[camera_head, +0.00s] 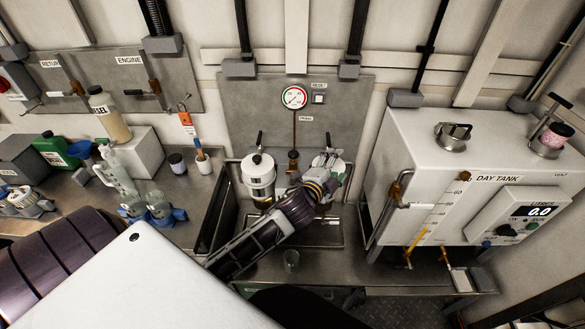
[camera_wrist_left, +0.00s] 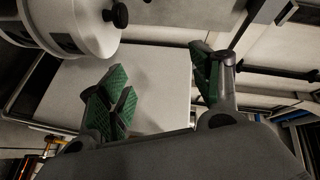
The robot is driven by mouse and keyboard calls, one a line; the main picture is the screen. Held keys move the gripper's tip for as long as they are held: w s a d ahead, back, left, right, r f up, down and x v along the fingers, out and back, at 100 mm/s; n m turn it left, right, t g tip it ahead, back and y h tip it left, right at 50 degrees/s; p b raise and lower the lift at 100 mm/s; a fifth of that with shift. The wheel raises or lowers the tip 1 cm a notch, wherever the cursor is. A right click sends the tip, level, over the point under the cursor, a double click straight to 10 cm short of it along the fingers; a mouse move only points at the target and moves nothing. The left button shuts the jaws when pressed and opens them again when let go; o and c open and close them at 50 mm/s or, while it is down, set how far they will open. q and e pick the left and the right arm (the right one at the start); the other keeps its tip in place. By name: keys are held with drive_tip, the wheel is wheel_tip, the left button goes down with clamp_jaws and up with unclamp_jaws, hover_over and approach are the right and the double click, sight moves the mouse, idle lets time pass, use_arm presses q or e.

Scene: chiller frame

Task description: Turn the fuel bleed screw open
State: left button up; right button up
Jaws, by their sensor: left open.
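A white filter canister (camera_head: 259,177) stands upright in a dark tray at the back centre, with a black upright knob (camera_head: 259,138) on its lid. A second similar knob (camera_head: 329,139) shows to the right, above a housing mostly hidden by my left gripper (camera_head: 326,163). I cannot tell which fitting is the fuel bleed screw. In the left wrist view, my gripper's green-padded fingers (camera_wrist_left: 165,85) are wide apart with nothing between them. My right gripper is out of view.
A pressure gauge (camera_head: 294,97) is on the back panel. The white day tank (camera_head: 420,140) stands to the right. Bottles, cups and a white block (camera_head: 135,155) crowd the left bench.

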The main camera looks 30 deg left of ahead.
use_arm(q)
drive_tip(key=w+d+r+m+t+h, duration=0.25)
drive_tip(key=d+r+m+h, duration=0.7)
drive_tip(key=r+m, duration=0.5)
drive_tip(key=s+d+m+g+h, duration=0.2)
drive_tip(key=d+m+g+h, duration=0.3)
drive_tip(key=m, duration=0.6)
drive_tip(key=s+d+m+g+h, duration=0.3)
drive_tip(key=m+g, duration=0.5)
drive_tip(key=m, duration=0.4)
drive_tip(key=a+f+m+g+y, duration=0.5)
drive_tip(key=a+f+m+y, duration=0.4)
drive_tip(key=a+f+m, duration=0.15)
drive_tip(key=w+a+r+m+y, duration=0.1)
drive_tip(key=a+y, duration=0.7)
drive_tip(key=a, duration=1.3)
drive_tip(key=r+m+g, duration=0.1)
drive_tip(key=m, duration=0.1)
drive_tip(key=shift+a+r+m+y, duration=0.2)
drive_tip(key=shift+m+y, duration=0.1)
drive_tip(key=shift+y, duration=0.05)
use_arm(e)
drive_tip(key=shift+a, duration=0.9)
